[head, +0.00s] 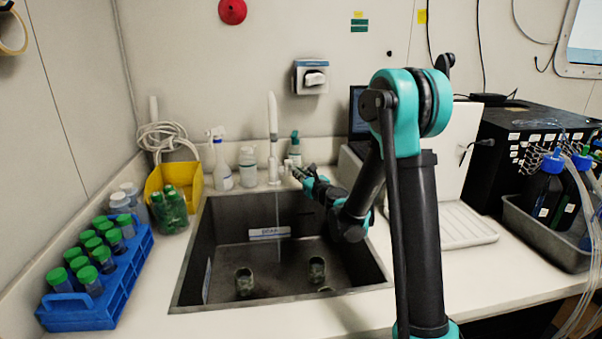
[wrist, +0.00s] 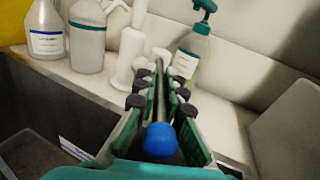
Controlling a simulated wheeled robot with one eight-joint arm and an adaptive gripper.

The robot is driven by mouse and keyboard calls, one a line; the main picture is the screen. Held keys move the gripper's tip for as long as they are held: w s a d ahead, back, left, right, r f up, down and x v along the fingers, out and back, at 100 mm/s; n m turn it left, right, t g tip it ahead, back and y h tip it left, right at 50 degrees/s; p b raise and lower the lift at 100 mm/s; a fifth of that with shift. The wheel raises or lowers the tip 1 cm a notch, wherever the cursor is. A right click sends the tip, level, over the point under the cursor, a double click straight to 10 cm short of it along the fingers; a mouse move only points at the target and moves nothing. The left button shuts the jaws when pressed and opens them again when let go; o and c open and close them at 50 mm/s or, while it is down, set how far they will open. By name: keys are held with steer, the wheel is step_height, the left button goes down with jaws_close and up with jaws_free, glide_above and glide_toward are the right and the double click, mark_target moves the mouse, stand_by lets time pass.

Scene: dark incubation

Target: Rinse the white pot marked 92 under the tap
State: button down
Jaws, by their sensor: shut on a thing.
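My gripper (head: 300,173) is at the back edge of the sink, beside the white tap (head: 273,135). In the wrist view my gripper (wrist: 158,100) has its fingers closed around a thin rod with a blue ball end (wrist: 160,139). The rod runs toward the white tap (wrist: 131,48) and looks like its lever. No white pot and no number 92 can be made out. A faint vertical line shows below the tap; I cannot tell if it is water.
A spray bottle (head: 220,160), a white bottle (head: 248,167) and a green-topped pump bottle (head: 294,150) stand behind the sink. A blue rack of green-capped tubes (head: 120,283) and a yellow bin (head: 158,180) are at left. The front counter is clear.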

stand_by(0.3)
steer(key=c, duration=1.6)
jaws_free()
steer(key=v, duration=1.2)
steer(key=shift+s+a+f, duration=0.1)
